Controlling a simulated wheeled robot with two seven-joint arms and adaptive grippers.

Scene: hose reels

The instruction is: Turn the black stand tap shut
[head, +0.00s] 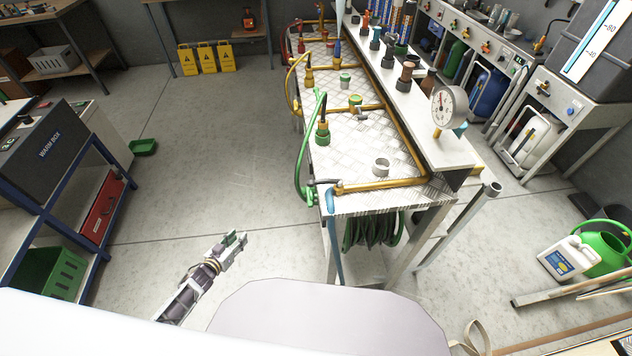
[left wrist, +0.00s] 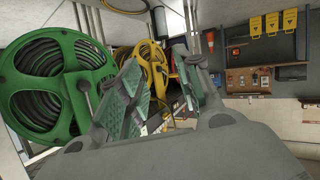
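A tap with a dark lever (head: 322,183) sits at the near left corner of the metal-topped stand (head: 350,150), on the end of a brass pipe. A light blue hose hangs below it. Another small dark-levered tap (head: 362,114) stands mid-top by the pipe. I cannot tell for sure which is the black stand tap. My left gripper (head: 232,243) is low, left of the stand and apart from it. In the left wrist view its fingers (left wrist: 158,92) are spread with nothing between them. My right gripper is not in view.
A green hose reel (left wrist: 50,88) and a yellow hose reel (left wrist: 146,68) show beyond my left fingers. A pressure gauge (head: 449,107) stands on the white ledge. A blue-framed shelf (head: 62,200) stands left. The floor between shelf and stand is clear.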

